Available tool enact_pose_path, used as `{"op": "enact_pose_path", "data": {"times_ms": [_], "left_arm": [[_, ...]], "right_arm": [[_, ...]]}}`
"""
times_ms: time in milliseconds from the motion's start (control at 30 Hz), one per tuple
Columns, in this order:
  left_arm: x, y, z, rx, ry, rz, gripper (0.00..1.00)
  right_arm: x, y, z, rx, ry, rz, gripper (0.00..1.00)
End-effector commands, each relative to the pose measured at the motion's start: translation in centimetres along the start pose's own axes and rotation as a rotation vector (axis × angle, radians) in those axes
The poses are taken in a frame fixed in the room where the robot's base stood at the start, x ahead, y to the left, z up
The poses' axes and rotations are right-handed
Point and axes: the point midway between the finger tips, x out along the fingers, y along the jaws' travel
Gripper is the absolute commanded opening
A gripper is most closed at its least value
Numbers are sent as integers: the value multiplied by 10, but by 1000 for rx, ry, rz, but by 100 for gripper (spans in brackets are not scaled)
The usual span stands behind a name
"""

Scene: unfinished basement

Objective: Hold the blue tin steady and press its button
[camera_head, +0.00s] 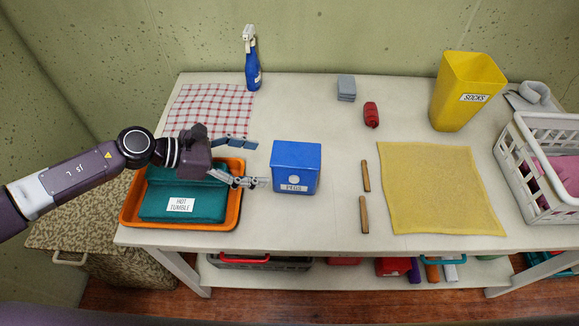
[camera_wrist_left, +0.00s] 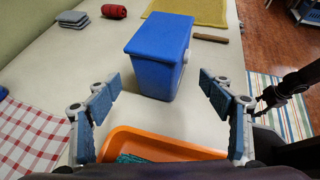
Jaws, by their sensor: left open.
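The blue tin (camera_head: 297,160) stands upright near the middle of the table. Its front has a round pale button (camera_head: 294,179) above a label reading PEGS. My left gripper (camera_head: 256,163) is open and empty, just left of the tin, with its fingers pointing at it. In the left wrist view the tin (camera_wrist_left: 160,57) stands ahead of and between the open fingers (camera_wrist_left: 163,95), apart from them. The button (camera_wrist_left: 186,56) shows edge-on at the tin's right side there.
An orange tray (camera_head: 236,207) with a teal folded cloth (camera_head: 160,203) lies below my left gripper. Two wooden pegs (camera_head: 364,214) and a yellow cloth (camera_head: 440,190) lie to the right. A blue spray bottle (camera_head: 252,65) stands behind. Bare table lies between tin and pegs.

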Motion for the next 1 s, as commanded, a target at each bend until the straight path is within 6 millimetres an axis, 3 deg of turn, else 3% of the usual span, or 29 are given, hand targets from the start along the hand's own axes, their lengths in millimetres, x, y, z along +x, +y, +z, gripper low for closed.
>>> {"op": "enact_pose_path", "data": {"times_ms": [33,200,367,533,1000], "left_arm": [[9,0,-14,0,-2,1,74],[17,0,-27,-1,-5,2,74],[20,0,-30,-3,-7,2,74],[33,0,-28,-4,-9,2,74],[100,0,-29,-5,-9,1,74]], "right_arm": [[18,0,2,0,-1,0,40],[34,0,10,0,-10,0,40],[36,0,25,-2,-29,1,40],[35,1,23,-2,-28,2,40],[41,-2,14,0,-12,-2,40]]}}
